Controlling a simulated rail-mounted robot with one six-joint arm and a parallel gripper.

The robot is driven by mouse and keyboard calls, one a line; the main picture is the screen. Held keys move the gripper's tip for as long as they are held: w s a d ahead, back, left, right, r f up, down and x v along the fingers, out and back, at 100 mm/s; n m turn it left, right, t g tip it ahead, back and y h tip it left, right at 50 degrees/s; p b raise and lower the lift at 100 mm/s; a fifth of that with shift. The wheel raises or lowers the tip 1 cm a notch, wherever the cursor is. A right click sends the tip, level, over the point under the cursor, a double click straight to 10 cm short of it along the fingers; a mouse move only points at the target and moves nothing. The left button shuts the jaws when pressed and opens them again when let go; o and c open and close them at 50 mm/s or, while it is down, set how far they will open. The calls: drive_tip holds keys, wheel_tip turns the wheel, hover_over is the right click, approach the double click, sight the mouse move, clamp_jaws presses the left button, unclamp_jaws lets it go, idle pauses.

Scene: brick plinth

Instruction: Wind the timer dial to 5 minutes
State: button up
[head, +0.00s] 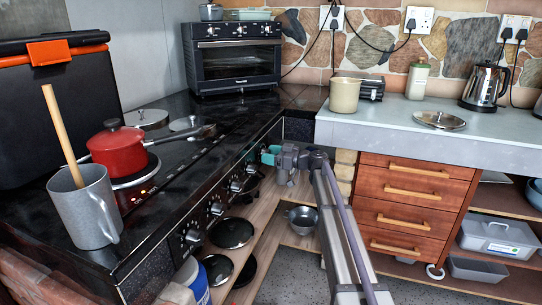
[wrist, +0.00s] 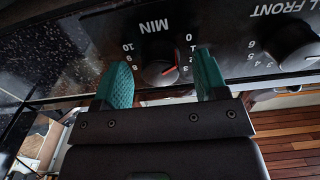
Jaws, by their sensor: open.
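The timer dial (wrist: 160,74) is a dark round knob on the black control panel, under the label MIN in the wrist view. Its numbers run from 0 on the right round to 10 on the left. A red mark on the dial points to the right, near the low numbers; the exact one I cannot tell. My gripper (wrist: 162,58) is open, with one teal finger on each side of the dial and visible gaps between. In the head view my gripper (head: 270,154) is at the far end of the cooker's knob row, and I cannot make out the dial there.
Another knob (wrist: 296,50), labelled FRONT, is close on the right in the wrist view. Several cooker knobs (head: 216,208) line the panel. A red pot (head: 117,152) and a grey mug (head: 85,208) with a wooden stick stand on the black top.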

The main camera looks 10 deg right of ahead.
drive_tip(key=c, duration=0.9)
drive_tip(key=shift+m, duration=11.9)
drive_tip(key=o, duration=0.9)
